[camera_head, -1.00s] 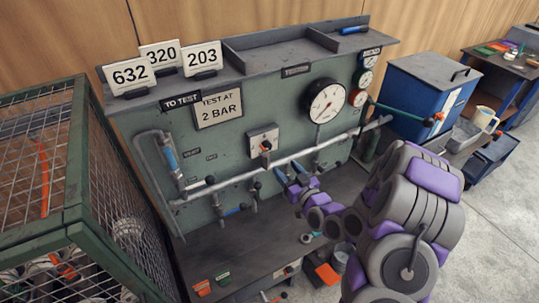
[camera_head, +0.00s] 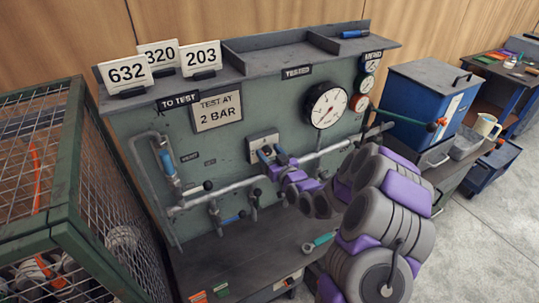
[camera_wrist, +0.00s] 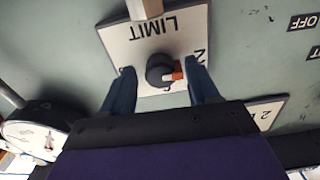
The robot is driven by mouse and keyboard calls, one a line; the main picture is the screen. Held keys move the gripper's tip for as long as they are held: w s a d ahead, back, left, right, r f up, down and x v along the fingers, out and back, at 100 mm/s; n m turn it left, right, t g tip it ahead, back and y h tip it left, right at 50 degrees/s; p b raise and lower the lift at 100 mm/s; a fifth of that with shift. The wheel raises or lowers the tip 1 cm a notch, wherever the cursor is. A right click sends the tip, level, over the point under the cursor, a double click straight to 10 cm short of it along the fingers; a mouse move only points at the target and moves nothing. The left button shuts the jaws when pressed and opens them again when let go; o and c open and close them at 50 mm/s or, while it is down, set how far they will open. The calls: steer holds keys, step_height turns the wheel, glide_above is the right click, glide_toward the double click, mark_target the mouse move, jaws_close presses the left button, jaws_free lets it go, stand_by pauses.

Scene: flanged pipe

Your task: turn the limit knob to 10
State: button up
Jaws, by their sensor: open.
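The limit knob (camera_wrist: 160,70) is a round black knob with an orange-and-white pointer. It sits on a white plate marked LIMIT (camera_wrist: 135,48) in the wrist view. The pointer points right in that view, towards a partly covered mark; the other marks are partly hidden and hard to read. The plate's top also shows on the green panel in the head view (camera_head: 262,138), where my gripper hides the knob. My gripper (camera_wrist: 162,88) is open. Its two blue fingers stand one on each side of the knob, with visible gaps; I cannot tell how deep they reach.
A large dial gauge (camera_head: 326,104) is right of the plate. A grey pipe (camera_head: 225,190) with valve levers runs across the panel below it. A wire cage (camera_head: 60,225) stands at the left and a blue box (camera_head: 425,95) at the right.

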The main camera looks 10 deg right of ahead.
steer(key=shift+w, duration=0.1)
steer(key=c, duration=1)
